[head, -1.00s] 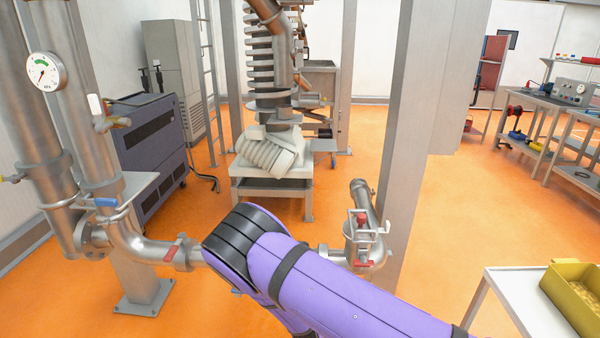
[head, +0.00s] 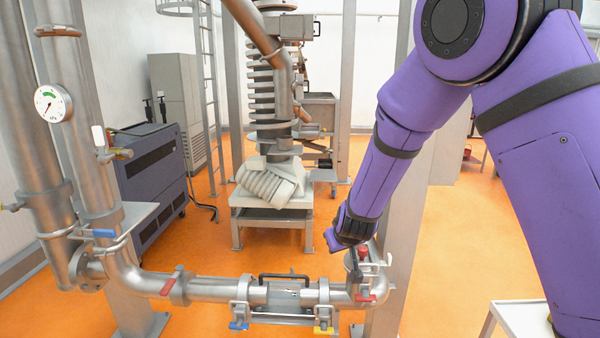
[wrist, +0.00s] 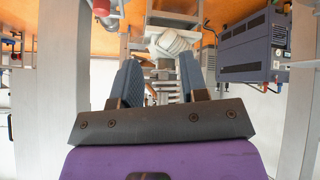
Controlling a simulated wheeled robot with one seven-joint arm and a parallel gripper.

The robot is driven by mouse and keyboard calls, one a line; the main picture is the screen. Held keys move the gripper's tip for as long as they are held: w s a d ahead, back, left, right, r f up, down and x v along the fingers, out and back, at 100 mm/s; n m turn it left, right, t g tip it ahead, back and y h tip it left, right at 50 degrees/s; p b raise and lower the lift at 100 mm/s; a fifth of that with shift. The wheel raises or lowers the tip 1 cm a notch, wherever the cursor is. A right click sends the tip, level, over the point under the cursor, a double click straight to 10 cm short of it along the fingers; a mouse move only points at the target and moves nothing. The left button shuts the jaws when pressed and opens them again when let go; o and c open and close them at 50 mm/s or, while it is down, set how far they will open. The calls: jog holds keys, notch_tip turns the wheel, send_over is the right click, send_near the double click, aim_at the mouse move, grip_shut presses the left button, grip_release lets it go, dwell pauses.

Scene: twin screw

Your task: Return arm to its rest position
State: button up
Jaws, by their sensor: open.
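My gripper (wrist: 160,82) shows in the wrist view with its two dark fingers apart and nothing between them. In the head view my purple arm comes in from the upper right and bends down. Its wrist end is near the right end of the steel pipe, by the valve with the red knob (head: 362,251). The gripper fingers are hard to make out there, and I cannot tell whether they touch the valve.
A horizontal pipe (head: 215,290) with clamps and a black handle (head: 285,278) crosses the lower middle. A grey post (head: 403,270) stands close behind the arm. A pale table (head: 525,318) is at the lower right. Orange floor (head: 210,245) is open beyond the pipe.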

jog(key=s+d+r+m+g+y, duration=0.1)
jog(key=s+d+r, duration=0.4)
jog(key=s+r, duration=0.3)
jog(key=s+d+r+m+g+y, duration=0.1)
jog(key=s+d+r, duration=0.4)
jog(key=r, duration=0.6)
jog(key=s+d+r+h, duration=0.1)
jog(key=s+d+r, duration=0.1)
jog(key=s, duration=0.6)
jog(key=s+d+r+m, duration=0.1)
jog(key=s+d, duration=0.3)
jog(key=s, duration=0.4)
jog(key=s+d+r+h, duration=0.1)
jog(key=s+d+r, duration=0.2)
jog(key=s, duration=0.5)
jog(key=shift+d+m+g+h, duration=0.3)
jog(key=shift+d+m+g, duration=0.05)
jog(key=shift+m+g, duration=0.05)
jog(key=shift+w, duration=0.1)
